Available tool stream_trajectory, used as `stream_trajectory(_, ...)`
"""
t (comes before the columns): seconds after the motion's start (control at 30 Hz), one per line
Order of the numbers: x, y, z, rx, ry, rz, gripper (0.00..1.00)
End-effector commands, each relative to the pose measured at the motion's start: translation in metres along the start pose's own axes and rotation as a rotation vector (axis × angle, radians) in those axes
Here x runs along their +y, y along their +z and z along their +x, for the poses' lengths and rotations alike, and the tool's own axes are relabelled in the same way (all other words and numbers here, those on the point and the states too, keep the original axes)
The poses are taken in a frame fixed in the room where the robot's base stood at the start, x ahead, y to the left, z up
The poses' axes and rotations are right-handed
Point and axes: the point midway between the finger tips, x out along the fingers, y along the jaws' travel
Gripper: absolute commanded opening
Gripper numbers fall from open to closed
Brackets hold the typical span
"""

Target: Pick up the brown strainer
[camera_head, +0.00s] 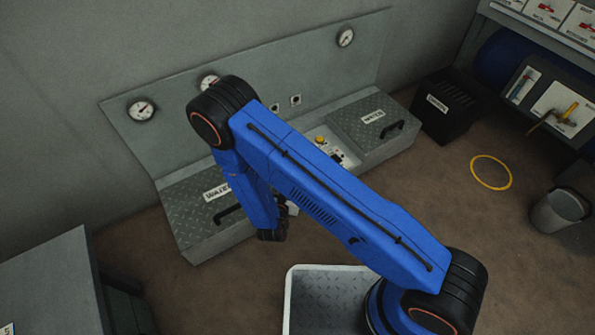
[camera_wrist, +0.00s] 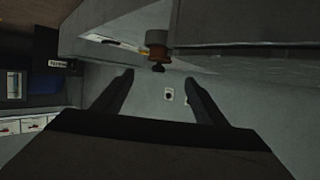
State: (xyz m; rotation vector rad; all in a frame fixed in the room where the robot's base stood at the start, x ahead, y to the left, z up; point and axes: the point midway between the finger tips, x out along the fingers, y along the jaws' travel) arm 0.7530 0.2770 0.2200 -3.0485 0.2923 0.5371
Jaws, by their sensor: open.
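My gripper (camera_wrist: 159,80) is open in the wrist view, with two dark fingers apart and nothing between them. A small brown-grey and reddish cylindrical thing (camera_wrist: 157,44) shows just beyond the fingertips, near the upper middle, apart from them. I cannot tell whether it is the brown strainer. No clear strainer shows in the head view, where my blue arm covers the middle of the console and hides most of my gripper.
A grey console (camera_head: 190,205) with gauges and hatches runs along the wall. A black bin (camera_head: 445,105) stands at its right end. A yellow ring (camera_head: 491,172) and a grey bucket (camera_head: 560,210) are on the floor at the right. A grey cabinet (camera_head: 50,285) stands lower left.

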Motion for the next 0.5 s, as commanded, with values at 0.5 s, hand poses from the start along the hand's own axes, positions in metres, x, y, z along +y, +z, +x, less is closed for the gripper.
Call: stream_trajectory(0.5,0.000,0.000,0.080,-0.001,0.001,0.001,0.66)
